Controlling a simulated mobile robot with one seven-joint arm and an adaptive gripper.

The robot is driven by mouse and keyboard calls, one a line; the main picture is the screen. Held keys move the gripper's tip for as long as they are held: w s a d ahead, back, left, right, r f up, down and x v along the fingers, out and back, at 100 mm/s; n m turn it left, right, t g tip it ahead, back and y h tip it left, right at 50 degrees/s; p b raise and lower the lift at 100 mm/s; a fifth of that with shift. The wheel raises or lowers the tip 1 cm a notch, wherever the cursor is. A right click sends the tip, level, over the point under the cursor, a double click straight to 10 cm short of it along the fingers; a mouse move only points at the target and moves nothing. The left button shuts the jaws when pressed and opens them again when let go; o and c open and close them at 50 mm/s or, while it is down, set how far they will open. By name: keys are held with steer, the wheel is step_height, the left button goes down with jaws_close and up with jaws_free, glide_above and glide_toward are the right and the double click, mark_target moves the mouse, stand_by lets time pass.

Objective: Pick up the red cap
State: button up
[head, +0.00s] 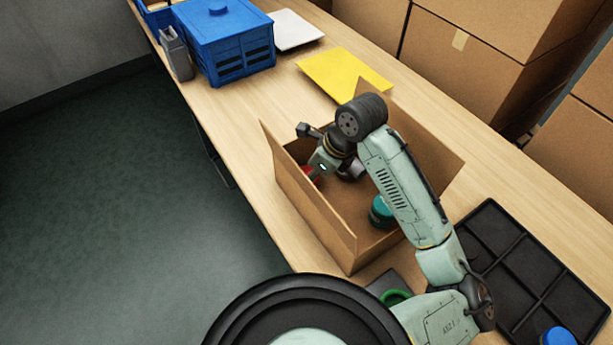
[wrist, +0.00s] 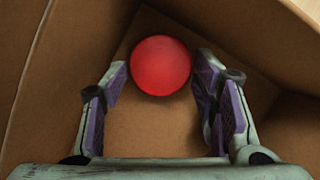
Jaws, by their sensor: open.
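The red cap (wrist: 160,66) is round and lies in the open cardboard box (head: 318,215), near the box's far left corner in the head view. Only a sliver of the cap (head: 314,173) shows there, behind my arm. My gripper (wrist: 160,78) is open inside the box. In the wrist view, its two purple-padded fingers stand on either side of the cap, with the cap between and slightly beyond the tips. I cannot tell whether the fingers touch it. In the head view, my arm hides the gripper's fingertips.
A teal cap (head: 381,212) is also in the box. The box flaps stand up around it. A black divided tray (head: 507,268) with a blue cap (head: 558,337) is at right. A yellow sheet (head: 345,76) and a blue crate (head: 222,40) stand behind.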

steer(key=shift+x, duration=1.2)
steer(key=shift+c, duration=0.5)
steer(key=c, duration=0.5)
